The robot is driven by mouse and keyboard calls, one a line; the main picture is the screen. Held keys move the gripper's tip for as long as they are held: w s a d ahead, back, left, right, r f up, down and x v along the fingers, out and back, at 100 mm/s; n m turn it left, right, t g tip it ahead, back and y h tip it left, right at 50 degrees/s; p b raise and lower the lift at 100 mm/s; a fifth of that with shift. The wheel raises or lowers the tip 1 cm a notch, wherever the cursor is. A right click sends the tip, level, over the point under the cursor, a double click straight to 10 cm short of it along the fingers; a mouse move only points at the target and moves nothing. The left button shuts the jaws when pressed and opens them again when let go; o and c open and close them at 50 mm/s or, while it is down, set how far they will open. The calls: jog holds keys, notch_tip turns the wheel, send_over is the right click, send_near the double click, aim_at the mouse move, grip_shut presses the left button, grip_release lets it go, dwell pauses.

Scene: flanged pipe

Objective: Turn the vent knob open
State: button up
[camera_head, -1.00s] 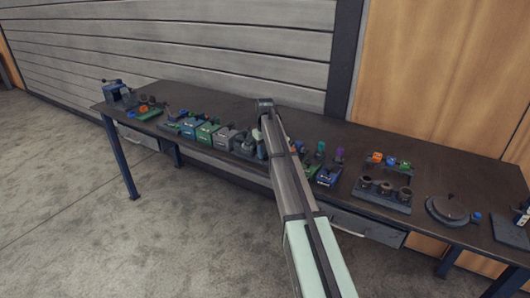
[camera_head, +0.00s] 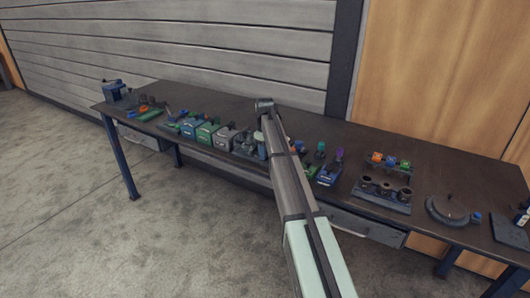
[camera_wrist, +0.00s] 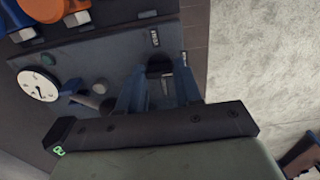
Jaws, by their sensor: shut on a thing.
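In the wrist view, my gripper (camera_wrist: 160,88) reaches over a dark grey-blue panel (camera_wrist: 120,60), with one blue-grey finger on each side of a small black knob (camera_wrist: 159,70). The fingers are shut on this knob. Small pale labels (camera_wrist: 154,37) sit beside it on the panel, too small to read. The knob's exact angle is hard to tell. In the head view, my arm covers the gripper and the knob.
On the panel are a white dial gauge (camera_wrist: 38,85) and a grey stub (camera_wrist: 92,101). In the head view, the long dark workbench (camera_head: 300,118) carries several coloured boxes to the left, a rack with cups (camera_head: 384,190) and a round plate (camera_head: 452,208) to the right.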

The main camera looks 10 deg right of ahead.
dwell(0.3)
jog(key=o, duration=1)
jog(key=shift+o, duration=0.2)
